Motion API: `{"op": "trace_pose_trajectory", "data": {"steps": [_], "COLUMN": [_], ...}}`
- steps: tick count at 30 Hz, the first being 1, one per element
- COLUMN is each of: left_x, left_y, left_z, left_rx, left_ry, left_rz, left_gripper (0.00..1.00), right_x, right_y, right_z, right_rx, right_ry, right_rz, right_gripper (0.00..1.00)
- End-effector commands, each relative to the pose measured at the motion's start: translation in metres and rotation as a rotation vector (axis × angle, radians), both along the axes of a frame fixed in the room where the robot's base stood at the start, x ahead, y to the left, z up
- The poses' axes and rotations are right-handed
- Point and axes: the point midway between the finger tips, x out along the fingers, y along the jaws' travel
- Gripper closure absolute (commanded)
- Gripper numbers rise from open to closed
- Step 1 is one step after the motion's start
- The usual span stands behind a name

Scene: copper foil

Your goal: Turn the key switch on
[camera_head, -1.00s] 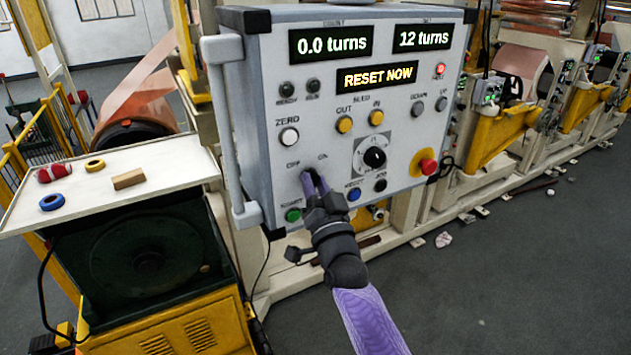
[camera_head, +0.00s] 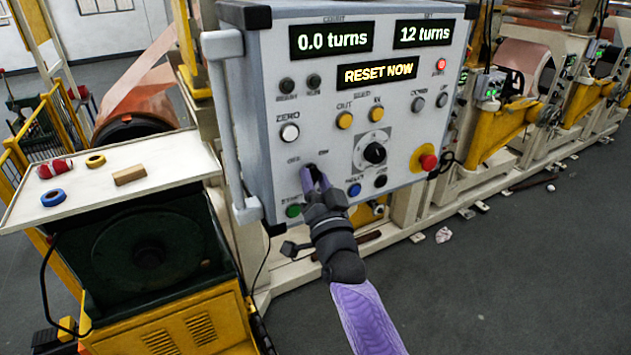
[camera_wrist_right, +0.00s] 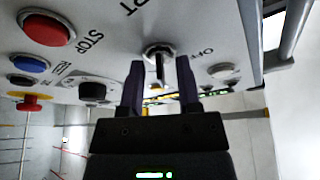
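The key switch (camera_wrist_right: 158,52) is on the lower left of the grey control panel (camera_head: 260,120). In the wrist view it has a round metal collar with a dark key (camera_wrist_right: 159,70) standing out of it. In the head view the switch is mostly hidden behind my fingers, below the OFF and ON labels. My right gripper (camera_head: 314,180) reaches up to it from below. In the wrist view its two fingers (camera_wrist_right: 160,88) are open, one on each side of the key, with a gap on both sides. My left gripper is not in view.
Lit displays read 0.0 turns, 12 turns and RESET NOW (camera_head: 377,76). Close around the switch are a green button (camera_head: 293,210), a blue button (camera_head: 354,190) and a black knob (camera_head: 375,153). A red mushroom button (camera_head: 428,162) is at right. A vertical handle (camera_head: 228,130) runs along the panel's left edge.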

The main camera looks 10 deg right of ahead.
Motion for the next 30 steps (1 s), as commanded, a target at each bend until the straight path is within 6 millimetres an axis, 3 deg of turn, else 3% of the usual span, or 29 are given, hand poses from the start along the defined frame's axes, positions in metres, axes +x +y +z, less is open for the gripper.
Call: {"op": "trace_pose_trajectory", "data": {"steps": [5, 16, 30], "left_x": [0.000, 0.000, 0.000], "left_y": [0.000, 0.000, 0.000], "left_z": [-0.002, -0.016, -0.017], "left_rx": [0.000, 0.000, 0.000], "left_ry": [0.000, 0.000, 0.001], "left_rz": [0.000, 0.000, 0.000], "left_gripper": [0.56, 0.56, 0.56], "right_x": [-0.012, -0.086, -0.094], "right_y": [0.000, -0.004, -0.004], "right_z": [-0.005, -0.032, -0.033], "right_rx": [0.001, 0.001, 0.000], "right_ry": [0.000, 0.001, 0.000], "right_rz": [0.000, 0.000, 0.000], "right_gripper": [0.57, 0.57, 0.57]}}
